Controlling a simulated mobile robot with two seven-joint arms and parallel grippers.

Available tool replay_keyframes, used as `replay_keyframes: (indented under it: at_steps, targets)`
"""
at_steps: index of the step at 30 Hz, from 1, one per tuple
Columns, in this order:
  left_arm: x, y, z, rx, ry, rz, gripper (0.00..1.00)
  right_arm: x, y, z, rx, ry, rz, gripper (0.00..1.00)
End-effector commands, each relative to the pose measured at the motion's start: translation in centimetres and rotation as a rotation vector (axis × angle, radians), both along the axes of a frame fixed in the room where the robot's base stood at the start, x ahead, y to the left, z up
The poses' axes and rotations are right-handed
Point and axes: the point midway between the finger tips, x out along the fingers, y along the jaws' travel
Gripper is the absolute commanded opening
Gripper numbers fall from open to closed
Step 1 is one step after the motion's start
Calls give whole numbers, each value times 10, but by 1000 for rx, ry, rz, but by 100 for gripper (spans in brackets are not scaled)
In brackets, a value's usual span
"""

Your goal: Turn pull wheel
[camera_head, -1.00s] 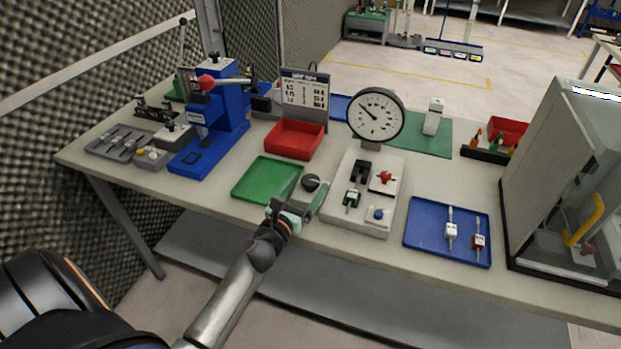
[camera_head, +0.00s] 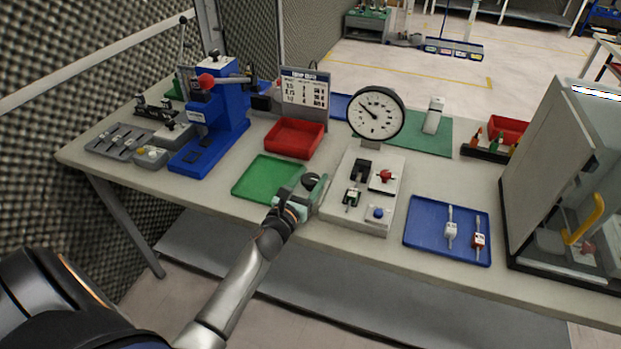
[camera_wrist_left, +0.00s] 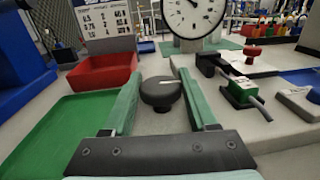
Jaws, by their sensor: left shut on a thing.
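The pull wheel, a dark round knob (camera_head: 311,179), sits at the left side of the pale tester base (camera_head: 343,219). My left gripper (camera_head: 309,186) is shut on it, reaching in from the front. In the left wrist view the knob (camera_wrist_left: 160,90) stands between the two green fingers (camera_wrist_left: 160,95), with a light mark on its top. The round dial gauge (camera_head: 376,114) rises behind the base, its needle pointing to the upper left. A dark clamp with a green-bodied part (camera_head: 352,197) and a red knob (camera_head: 385,176) are on the base. My right gripper is not in view.
A green tray (camera_head: 262,176) lies just left of the gripper, with a red bin (camera_head: 295,139) behind it. A blue tray (camera_head: 425,245) with two small parts is to the right. A blue press (camera_head: 213,120) and a glass-fronted cabinet (camera_head: 560,170) stand farther out.

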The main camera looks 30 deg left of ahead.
Motion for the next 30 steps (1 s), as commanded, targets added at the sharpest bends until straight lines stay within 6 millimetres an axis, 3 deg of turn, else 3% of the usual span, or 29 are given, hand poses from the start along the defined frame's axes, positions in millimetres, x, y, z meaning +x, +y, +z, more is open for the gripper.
replay_keyframes:
  at_steps: [1, 11, 20, 30]
  targets:
    - [0, 0, 0, 0, 0, 0, 39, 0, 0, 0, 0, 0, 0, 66]
    - [0, 0, 0, 0, 0, 0, 3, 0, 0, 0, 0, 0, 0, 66]
    - [0, 0, 0, 4, 2, -41, 3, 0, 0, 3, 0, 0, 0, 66]
    - [0, 2, -1, 7, 4, -262, 3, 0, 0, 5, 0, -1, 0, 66]
